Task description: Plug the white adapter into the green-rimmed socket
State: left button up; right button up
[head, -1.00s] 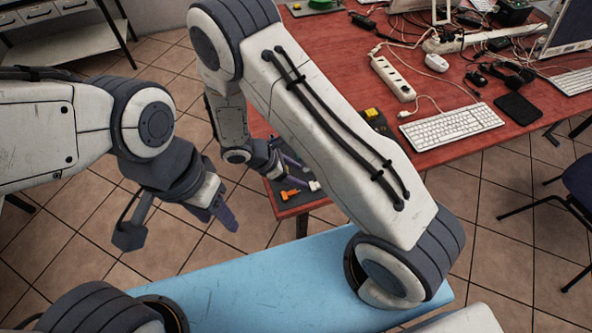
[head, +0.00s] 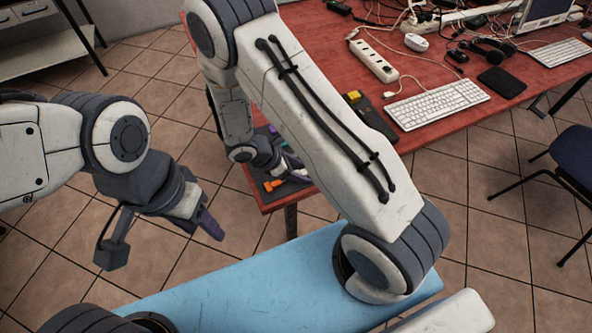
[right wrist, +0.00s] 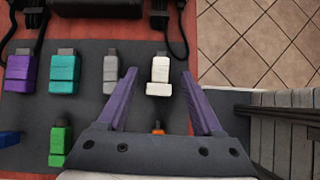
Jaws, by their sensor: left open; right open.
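The white adapter (right wrist: 159,76) lies on a grey mat (right wrist: 120,103) in the right wrist view, its metal plug pointing to the top. My right gripper (right wrist: 158,77) is open, with its two purple fingers on either side of the adapter and a gap on each side. In the head view my right gripper (head: 288,160) is low at the near left corner of the red table, partly hidden. My left gripper (head: 212,226) is open and empty over the floor, away from the table. I see no green-rimmed socket now.
Teal (right wrist: 20,72), purple (right wrist: 65,72), grey (right wrist: 110,72) and green (right wrist: 60,145) adapters lie left of the white one. An orange one (right wrist: 158,129) lies below it. Black cables hang near the mat's top. A power strip (head: 373,61) and keyboard (head: 437,103) are on the table.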

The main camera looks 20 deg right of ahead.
grip_shut()
jog(key=shift+r+p, duration=2.85)
jog(key=shift+r, duration=0.7)
